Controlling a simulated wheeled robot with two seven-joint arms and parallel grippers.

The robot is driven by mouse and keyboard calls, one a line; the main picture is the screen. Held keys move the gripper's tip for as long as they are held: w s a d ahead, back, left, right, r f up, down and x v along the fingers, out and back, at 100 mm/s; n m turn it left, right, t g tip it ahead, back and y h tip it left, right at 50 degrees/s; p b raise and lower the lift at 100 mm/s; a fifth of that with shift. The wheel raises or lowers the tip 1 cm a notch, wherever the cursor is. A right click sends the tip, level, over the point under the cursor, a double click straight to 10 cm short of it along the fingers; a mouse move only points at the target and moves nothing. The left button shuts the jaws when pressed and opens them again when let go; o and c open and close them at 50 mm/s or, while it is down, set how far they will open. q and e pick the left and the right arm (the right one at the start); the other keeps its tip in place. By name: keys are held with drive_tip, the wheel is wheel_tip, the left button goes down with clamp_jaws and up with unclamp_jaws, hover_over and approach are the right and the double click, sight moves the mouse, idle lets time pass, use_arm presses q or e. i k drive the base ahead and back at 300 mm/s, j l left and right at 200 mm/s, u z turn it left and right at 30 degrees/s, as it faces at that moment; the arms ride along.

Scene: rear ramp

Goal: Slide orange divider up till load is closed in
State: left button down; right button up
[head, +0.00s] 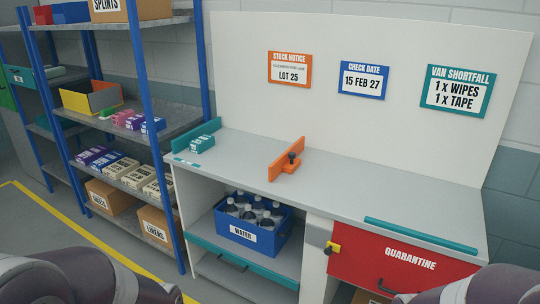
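The orange divider (284,160) stands upright across the grey worktop (345,185), with a dark knob on an orange block at its right side. At the worktop's left end is a low teal end wall (196,134). Teal boxes with white labels (202,144) lie close to that wall; I cannot tell exactly how many. A wide bare stretch of worktop separates the boxes from the divider. Parts of my arms show at the bottom left and bottom right corners. Neither gripper is in view.
A teal strip (420,234) lies along the worktop's front right. Below are a blue water crate (252,240) with bottles and a red quarantine drawer (398,262) with a yellow latch (332,248). A blue-framed shelf rack (157,130) stands left.

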sight(288, 162)
drive_tip(key=i+l+u, duration=0.45)
drive_tip(key=i+l, duration=0.15)
drive_tip(key=i+l+u, duration=0.45)
drive_tip(key=i+l, duration=0.25)
drive_tip(key=l, duration=0.15)
